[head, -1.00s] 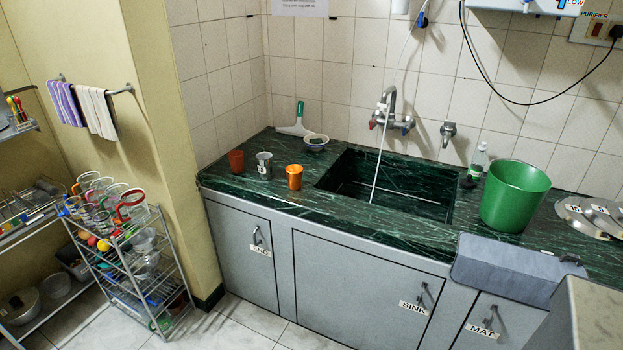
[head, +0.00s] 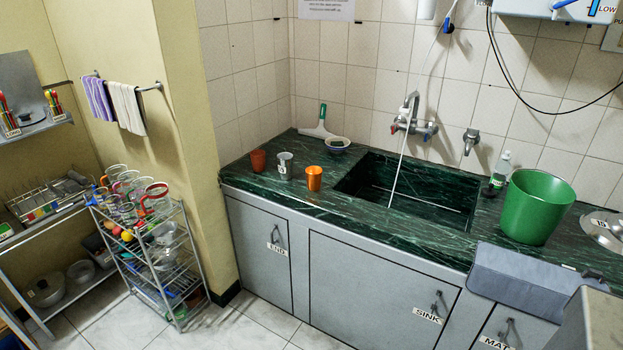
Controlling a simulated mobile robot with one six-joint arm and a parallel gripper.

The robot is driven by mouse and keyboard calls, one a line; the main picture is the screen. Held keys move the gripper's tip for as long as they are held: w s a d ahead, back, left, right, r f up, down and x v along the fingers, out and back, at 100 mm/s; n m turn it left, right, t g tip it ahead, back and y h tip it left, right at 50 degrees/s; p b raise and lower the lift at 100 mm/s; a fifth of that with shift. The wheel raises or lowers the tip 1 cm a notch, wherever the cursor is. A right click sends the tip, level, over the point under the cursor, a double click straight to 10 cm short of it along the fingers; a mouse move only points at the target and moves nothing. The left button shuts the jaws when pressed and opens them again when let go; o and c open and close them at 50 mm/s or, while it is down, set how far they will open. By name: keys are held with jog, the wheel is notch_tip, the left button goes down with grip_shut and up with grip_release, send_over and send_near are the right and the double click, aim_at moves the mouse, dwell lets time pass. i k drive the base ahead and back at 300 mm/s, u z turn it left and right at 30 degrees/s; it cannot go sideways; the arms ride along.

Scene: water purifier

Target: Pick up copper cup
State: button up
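Three cups stand upright in a row on the green marble counter (head: 290,200), left of the sink. The right one is a shiny orange, copper-like cup (head: 314,178) near the counter's front edge. The middle one is a silver metal cup (head: 285,166). The left one is a duller reddish-brown cup (head: 258,161). From this distance I cannot be sure of the materials. My gripper is not in view, and nothing touches the cups.
A sink (head: 405,190) with a running tap (head: 410,113) lies right of the cups. A green bucket (head: 536,207) is at the right. A wire rack (head: 160,255) of mugs stands left of the cabinets. Floor is clear in front.

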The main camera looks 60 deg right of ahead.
aim_at(313, 174)
jog(key=u, duration=0.05)
jog(key=i, duration=0.9)
jog(key=z, duration=0.05)
